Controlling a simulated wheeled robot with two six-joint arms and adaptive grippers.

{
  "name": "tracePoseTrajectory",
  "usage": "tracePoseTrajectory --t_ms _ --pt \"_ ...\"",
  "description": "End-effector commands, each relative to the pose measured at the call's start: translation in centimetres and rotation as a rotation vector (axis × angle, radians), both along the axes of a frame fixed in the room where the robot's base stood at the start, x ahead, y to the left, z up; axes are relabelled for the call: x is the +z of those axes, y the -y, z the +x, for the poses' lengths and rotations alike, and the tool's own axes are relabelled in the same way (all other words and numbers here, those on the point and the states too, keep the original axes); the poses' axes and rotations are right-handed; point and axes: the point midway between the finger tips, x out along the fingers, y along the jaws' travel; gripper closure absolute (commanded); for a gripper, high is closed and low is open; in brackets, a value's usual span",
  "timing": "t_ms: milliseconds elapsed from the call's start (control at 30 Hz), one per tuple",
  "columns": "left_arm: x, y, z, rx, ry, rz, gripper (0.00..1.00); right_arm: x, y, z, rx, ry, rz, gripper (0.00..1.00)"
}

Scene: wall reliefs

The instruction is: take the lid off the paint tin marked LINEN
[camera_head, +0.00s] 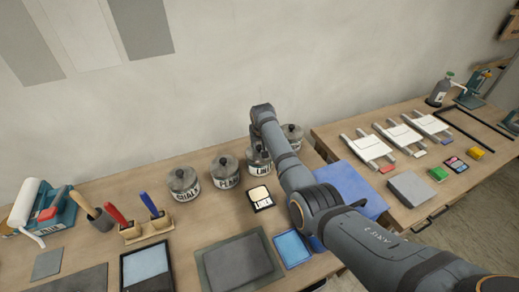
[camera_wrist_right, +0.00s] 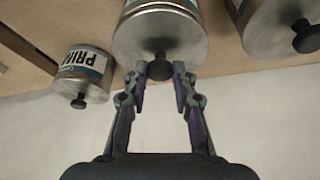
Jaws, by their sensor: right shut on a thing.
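The grey metal paint tin marked LINEN (camera_head: 259,160) stands on the table in a row of similar tins, partly covered by my right arm. In the wrist view the tin under my gripper (camera_wrist_right: 160,20) shows its metal lid (camera_wrist_right: 162,48) and a dark round knob (camera_wrist_right: 159,69). My right gripper (camera_wrist_right: 160,80) has its fingertips on either side of this knob and is shut on it. The lid appears seated on the tin. My left gripper is not in view.
Tins stand to the left (camera_head: 183,184), (camera_head: 225,171) and right (camera_head: 293,136) of LINEN. The wall is close behind.

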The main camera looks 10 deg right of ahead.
Motion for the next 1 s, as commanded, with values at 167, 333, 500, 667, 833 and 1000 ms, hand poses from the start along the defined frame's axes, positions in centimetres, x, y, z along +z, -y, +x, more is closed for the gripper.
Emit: tracePoseTrajectory --t_ms 167,333,500,667,833,1000 --pt "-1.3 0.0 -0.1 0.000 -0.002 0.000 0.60 2.7 0.0 -0.4 0.000 0.004 0.002 1.00" --pt "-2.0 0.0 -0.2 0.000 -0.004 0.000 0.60 5.8 0.2 -3.1 -0.001 0.005 0.001 1.00" --pt "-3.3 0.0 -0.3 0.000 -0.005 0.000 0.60 8.5 0.5 -6.8 0.000 0.002 0.001 1.00" --pt "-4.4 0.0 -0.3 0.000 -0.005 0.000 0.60 10.1 0.8 -10.1 0.000 0.002 0.002 1.00" --pt "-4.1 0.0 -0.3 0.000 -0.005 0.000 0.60 11.8 1.0 -12.8 0.001 -0.001 0.002 1.00" --pt "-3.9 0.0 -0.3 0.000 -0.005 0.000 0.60 12.2 1.1 -13.8 0.000 0.000 0.000 1.00"
